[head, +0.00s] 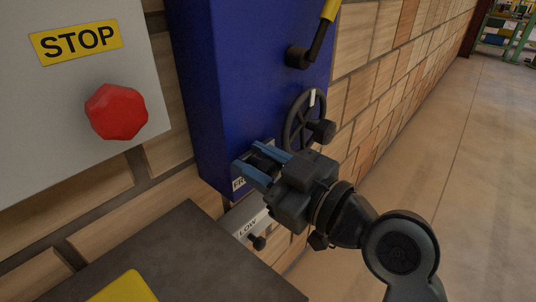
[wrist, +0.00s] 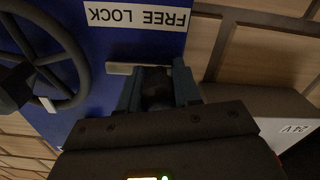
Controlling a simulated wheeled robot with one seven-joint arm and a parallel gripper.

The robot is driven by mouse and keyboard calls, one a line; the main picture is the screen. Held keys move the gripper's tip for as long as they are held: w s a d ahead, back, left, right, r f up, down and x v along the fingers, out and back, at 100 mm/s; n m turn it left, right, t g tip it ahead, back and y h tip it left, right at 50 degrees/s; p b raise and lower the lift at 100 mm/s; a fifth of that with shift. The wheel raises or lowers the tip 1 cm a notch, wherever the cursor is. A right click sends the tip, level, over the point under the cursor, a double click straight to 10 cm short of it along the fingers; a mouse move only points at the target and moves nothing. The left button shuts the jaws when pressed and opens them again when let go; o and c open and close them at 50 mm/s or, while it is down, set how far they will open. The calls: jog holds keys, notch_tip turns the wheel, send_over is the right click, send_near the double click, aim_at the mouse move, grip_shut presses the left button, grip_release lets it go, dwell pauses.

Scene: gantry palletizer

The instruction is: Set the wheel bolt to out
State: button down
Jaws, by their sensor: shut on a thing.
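The wheel bolt's dark knob (wrist: 157,88) sits between my gripper's two blue fingers in the wrist view. My gripper (head: 258,163) is shut on it, low on the front of the blue cabinet (head: 225,80). A pale metal bar (wrist: 120,69) shows beside the knob, partly behind the fingers. The FREE LOCK label (wrist: 137,15) appears upside down in the wrist view; in the head view it is mostly hidden behind the gripper. The bolt's exact position is hard to tell. The black handwheel (head: 288,128) is above and right of my gripper in the head view.
A lever with a yellow grip (head: 330,10) is higher on the cabinet. A grey panel (head: 60,150) with a red STOP button (head: 117,112) is at left. Open floor (head: 470,170) lies at right.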

jog(key=shift+s+a+r, duration=0.15)
jog(key=shift+s+a, duration=0.4)
jog(key=shift+s, duration=0.1)
jog(key=c, duration=0.8)
grip_release()
jog(key=b+v, duration=0.1)
jog(key=v, duration=0.7)
